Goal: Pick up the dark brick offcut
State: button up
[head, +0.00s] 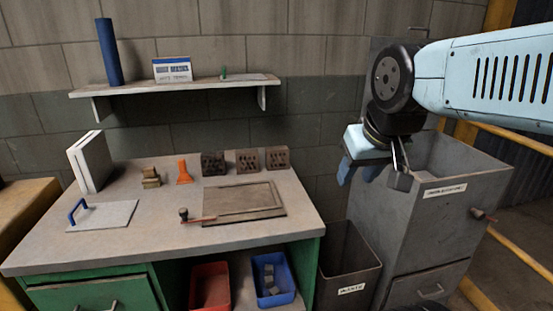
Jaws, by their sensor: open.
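Three hollow brick pieces stand in a row at the back of the workbench, right of centre. The left one (213,163) is the darkest, a blackish brown. The middle one (247,161) is brown and the right one (277,159) a lighter reddish brown; both show holes in the face. My gripper (373,175) is open, pointing down, to the right of the bench in front of the grey cabinet. It is well apart from all three bricks. Nothing is seen between its fingers, though its tips are partly hard to make out.
An orange scraper (184,172) and a small brass-coloured piece (151,178) stand left of the bricks. A framed brown board (245,201) lies in front of them. A shelf (175,87) hangs above. A grey bin (348,267) and cabinet (440,205) stand right.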

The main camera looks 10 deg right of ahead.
aim_at(276, 157)
jog(key=i, duration=0.9)
jog(key=u, duration=0.05)
